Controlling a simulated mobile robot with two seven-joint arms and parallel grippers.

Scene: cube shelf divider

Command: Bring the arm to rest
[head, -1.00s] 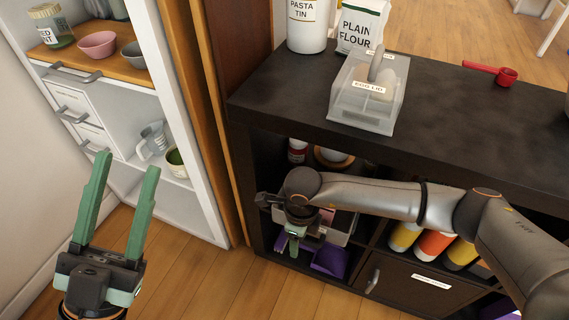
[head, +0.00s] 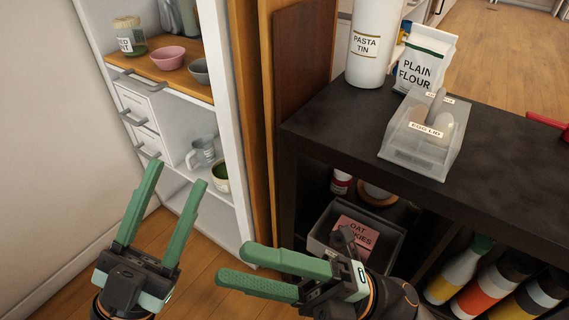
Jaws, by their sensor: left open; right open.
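My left gripper (head: 170,215) is at the lower left, its green fingers pointing up and spread apart with nothing between them. My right gripper (head: 232,262) is at the lower middle, in front of the dark shelf unit (head: 330,150). Its green fingers point left and are apart, with nothing between them. Most of my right arm is below the picture's edge.
A translucent egg-lid bin (head: 400,146), a flour bag (head: 425,65) and a pasta tin (head: 371,45) stand on the shelf top. A grey bin with an oat cookies packet (head: 355,236) and several bottles (head: 455,275) sit in cubes. A white cabinet (head: 240,120) stands left.

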